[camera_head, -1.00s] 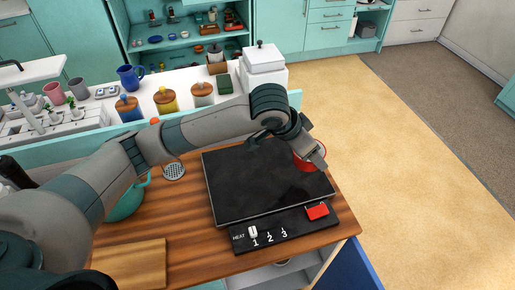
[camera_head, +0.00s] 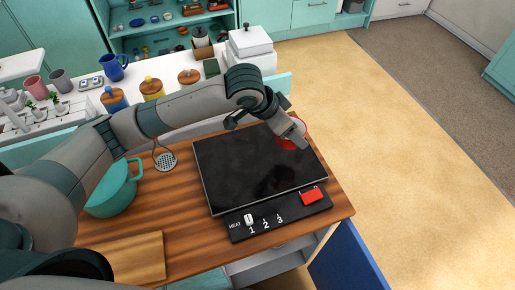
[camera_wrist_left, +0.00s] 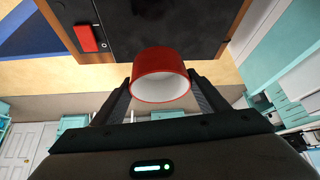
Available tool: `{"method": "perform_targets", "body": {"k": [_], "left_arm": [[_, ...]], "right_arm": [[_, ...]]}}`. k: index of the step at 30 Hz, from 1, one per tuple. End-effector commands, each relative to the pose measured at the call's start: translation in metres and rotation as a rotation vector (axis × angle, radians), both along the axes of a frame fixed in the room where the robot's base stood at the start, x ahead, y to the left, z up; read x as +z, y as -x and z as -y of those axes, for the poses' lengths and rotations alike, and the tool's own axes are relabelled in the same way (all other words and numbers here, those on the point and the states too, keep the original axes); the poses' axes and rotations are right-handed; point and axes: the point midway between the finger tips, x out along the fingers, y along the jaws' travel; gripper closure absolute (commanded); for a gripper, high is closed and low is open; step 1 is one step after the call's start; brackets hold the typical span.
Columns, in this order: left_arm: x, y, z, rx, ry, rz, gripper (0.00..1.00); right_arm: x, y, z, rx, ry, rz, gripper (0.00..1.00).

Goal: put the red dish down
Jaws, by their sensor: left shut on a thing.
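The red dish (camera_head: 285,143) is at the far right part of the black hob (camera_head: 255,175) in the head view, largely hidden behind my left gripper (camera_head: 292,134). In the left wrist view the dish (camera_wrist_left: 160,72) is red outside and white inside, between the two fingers of my left gripper (camera_wrist_left: 160,92). The gripper is shut on it. I cannot tell whether the dish touches the hob. My right gripper is not in view.
A red switch (camera_head: 312,195) and heat controls sit on the hob's front panel. A teal pot (camera_head: 112,192), a skimmer (camera_head: 164,160) and a cutting board (camera_head: 135,258) are to the left.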

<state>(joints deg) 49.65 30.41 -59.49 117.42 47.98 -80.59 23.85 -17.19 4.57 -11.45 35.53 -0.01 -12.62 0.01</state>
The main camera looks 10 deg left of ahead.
Motion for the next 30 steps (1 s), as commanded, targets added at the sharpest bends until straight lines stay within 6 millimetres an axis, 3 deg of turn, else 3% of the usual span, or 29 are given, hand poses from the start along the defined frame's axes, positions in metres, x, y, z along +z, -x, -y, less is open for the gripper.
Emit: {"method": "perform_targets", "body": {"k": [6,13,30], "left_arm": [[-0.023,0.01,-0.043,0.002,-0.004,-0.001,0.59],[-0.045,0.018,-0.077,0.001,-0.002,-0.001,0.59],[-0.056,0.02,-0.084,0.0,0.0,0.0,0.59]], "right_arm": [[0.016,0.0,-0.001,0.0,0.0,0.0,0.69],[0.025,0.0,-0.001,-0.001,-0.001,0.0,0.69],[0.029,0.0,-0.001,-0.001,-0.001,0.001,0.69]]}}
